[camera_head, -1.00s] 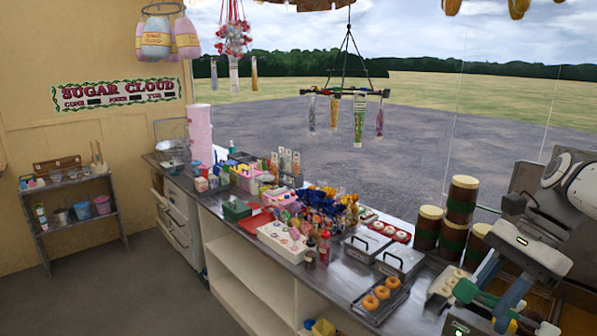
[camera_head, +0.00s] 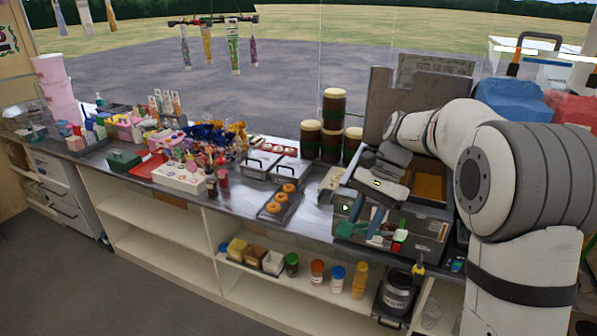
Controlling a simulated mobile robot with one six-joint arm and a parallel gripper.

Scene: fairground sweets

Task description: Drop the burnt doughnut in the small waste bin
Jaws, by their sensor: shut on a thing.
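My gripper (camera_head: 377,228) points down at the right end of the counter, in front of a grey box. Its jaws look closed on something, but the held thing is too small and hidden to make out. A green object (camera_head: 349,229) shows just left of the jaws; I cannot tell whether they touch. A dark tray (camera_head: 266,213) left of the gripper holds a few golden ring doughnuts (camera_head: 283,198). I cannot pick out a burnt doughnut or a small waste bin for certain.
Left, the counter is crowded with sweets and bottles. Below, a shelf holds jars (camera_head: 317,271) and a dark pot (camera_head: 398,290). The floor (camera_head: 100,290) at lower left is clear.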

